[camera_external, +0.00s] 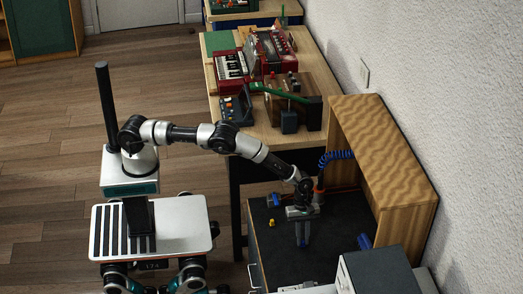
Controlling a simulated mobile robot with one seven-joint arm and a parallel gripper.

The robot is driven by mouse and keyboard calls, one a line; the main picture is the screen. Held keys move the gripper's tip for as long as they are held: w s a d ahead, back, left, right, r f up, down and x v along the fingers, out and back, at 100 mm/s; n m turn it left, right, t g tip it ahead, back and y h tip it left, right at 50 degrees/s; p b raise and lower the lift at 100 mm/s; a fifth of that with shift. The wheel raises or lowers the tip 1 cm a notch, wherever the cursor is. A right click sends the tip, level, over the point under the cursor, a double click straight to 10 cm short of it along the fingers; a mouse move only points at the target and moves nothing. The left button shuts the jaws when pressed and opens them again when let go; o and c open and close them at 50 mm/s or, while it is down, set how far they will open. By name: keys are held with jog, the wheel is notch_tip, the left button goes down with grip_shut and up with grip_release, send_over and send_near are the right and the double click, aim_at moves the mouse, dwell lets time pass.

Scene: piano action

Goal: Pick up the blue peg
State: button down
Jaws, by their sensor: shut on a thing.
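My gripper (302,241) points straight down over the dark top of the near workbench (335,262). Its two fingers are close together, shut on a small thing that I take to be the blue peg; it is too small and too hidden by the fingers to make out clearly. Another small blue piece (364,241) lies on the dark top to the right of my gripper. A blue piece (276,200) also stands to the left of my gripper, near the bench's left edge.
A small yellow piece (272,223) lies left of my gripper. A wooden hutch (385,165) bounds the bench on the right, and a blue coiled hose (337,157) hangs behind. A grey box (380,272) stands in front. Red keyboard instruments (232,66) stand on the far table.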

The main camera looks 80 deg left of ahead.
notch_tip(320, 180, up, 10)
jog(key=p, duration=0.2)
